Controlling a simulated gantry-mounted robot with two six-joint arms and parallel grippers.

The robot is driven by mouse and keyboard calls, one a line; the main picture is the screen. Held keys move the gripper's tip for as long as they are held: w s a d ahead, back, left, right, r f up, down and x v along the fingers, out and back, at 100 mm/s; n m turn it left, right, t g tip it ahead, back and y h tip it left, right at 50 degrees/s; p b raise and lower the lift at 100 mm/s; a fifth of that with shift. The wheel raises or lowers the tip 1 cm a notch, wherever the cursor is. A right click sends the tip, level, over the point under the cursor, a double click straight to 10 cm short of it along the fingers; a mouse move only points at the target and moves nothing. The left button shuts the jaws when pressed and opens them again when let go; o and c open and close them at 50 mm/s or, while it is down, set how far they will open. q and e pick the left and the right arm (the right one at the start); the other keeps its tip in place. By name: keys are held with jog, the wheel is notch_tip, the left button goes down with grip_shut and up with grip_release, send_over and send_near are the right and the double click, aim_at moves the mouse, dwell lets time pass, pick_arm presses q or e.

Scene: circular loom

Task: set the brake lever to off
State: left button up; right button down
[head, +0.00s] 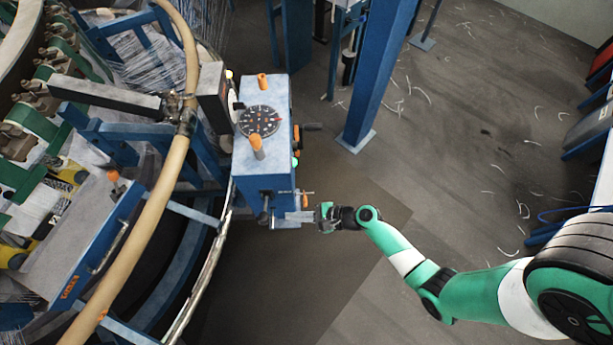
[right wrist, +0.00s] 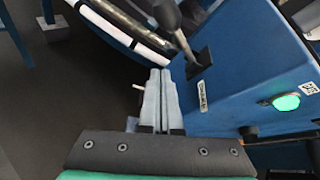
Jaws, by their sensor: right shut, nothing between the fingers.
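The blue control box (head: 262,140) stands beside the loom, with a dial and orange knobs on its pale top. The brake lever appears to be the dark-knobbed metal lever (right wrist: 184,42) on the box's blue face in the right wrist view, coming out of a black slot plate (right wrist: 200,64). A small white label (right wrist: 203,96) sits by the slot; its text is too small to read. My right gripper (right wrist: 160,76) is shut and empty, its fingertips just short of the lever and apart from it. In the head view the right gripper (head: 292,216) is at the box's front end. My left gripper is out of view.
A lit green button (right wrist: 286,102) is on the box face, right of my fingers. The loom's tan ring (head: 160,205) and metal rail curve close on the left. A blue post (head: 375,75) stands behind. The floor (head: 460,130) to the right is open, with scattered strands.

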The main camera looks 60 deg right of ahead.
jog(key=v, duration=0.2)
jog(key=p+v, duration=0.1)
jog(key=v, duration=0.1)
jog(key=shift+d+r, duration=0.1)
jog(key=shift+d, duration=0.2)
jog(key=shift+w, duration=0.1)
